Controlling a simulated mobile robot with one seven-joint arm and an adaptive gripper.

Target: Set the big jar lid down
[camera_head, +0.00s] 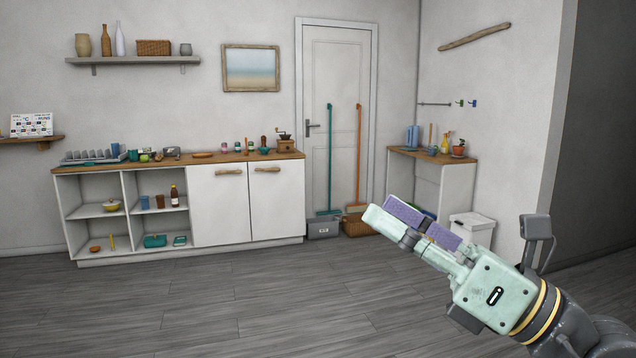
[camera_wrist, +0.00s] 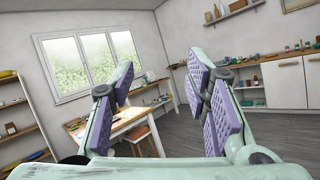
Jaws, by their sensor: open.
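I cannot make out a big jar lid for certain in either view. Small jars with coloured tops (camera_head: 224,148) stand on the wooden counter (camera_head: 232,157), too small to tell apart well. My gripper (camera_head: 398,222) is in the air at the right of the head view, well in front of the furniture. Its purple-padded fingers are spread apart in the wrist view (camera_wrist: 162,88). Nothing is seen between them, and they touch nothing.
A low cabinet (camera_head: 220,205) with open shelves and two doors stands along the back wall. A side table (camera_head: 428,156) stands right of the door (camera_head: 338,110). In the wrist view, a wooden table (camera_wrist: 128,120) stands below a window. The grey floor (camera_head: 220,300) is clear.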

